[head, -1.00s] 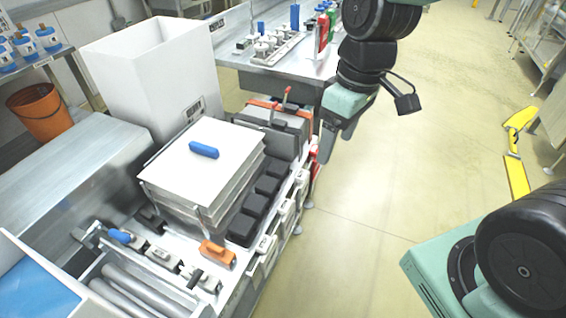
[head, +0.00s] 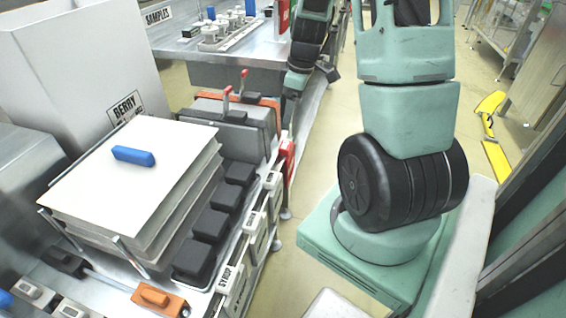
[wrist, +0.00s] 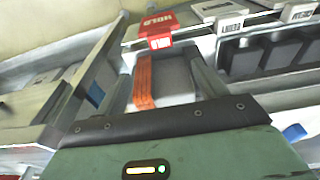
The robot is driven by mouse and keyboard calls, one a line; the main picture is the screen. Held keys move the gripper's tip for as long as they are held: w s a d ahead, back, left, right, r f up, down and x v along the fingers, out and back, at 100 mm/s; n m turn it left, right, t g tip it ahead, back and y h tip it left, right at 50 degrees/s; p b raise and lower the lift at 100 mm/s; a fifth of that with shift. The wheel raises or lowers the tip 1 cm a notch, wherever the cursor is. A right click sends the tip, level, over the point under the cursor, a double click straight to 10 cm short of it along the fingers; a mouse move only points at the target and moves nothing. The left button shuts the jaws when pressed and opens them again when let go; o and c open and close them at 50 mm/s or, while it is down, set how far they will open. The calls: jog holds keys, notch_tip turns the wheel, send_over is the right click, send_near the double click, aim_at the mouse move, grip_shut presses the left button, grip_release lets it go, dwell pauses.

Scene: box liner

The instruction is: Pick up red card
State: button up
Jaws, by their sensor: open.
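A red card with white "HOLD" lettering (wrist: 157,28) shows in the wrist view, beyond and roughly between my fingertips. In the head view, a red piece (head: 287,157) at the right end of the bench, beside the grey case, looks like the same card. My gripper (wrist: 160,52) is open, its two fingers spread with nothing held between them. In the head view my gripper (head: 296,85) is small and partly hidden, above and behind the card. Whether a finger touches the card I cannot tell.
A grey case with an orange band (head: 236,97) and red-handled levers stands beside the card. Black blocks (head: 211,225) and labelled white holders (head: 232,280) line the bench edge. A stack of white sheets (head: 135,180) carries a blue piece (head: 133,156). A metal table (head: 215,50) stands behind.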

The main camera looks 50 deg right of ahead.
aim_at(286, 145)
jog(key=f, duration=0.4)
jog(key=w+f, duration=0.1)
jog(key=f, duration=0.4)
jog(key=f+b, duration=0.1)
jog(key=f, duration=0.3)
jog(key=shift+w+a+f, duration=0.15)
jog(key=shift+w+a, duration=0.1)
jog(key=shift+a, duration=0.1)
jog(key=c, duration=1.3)
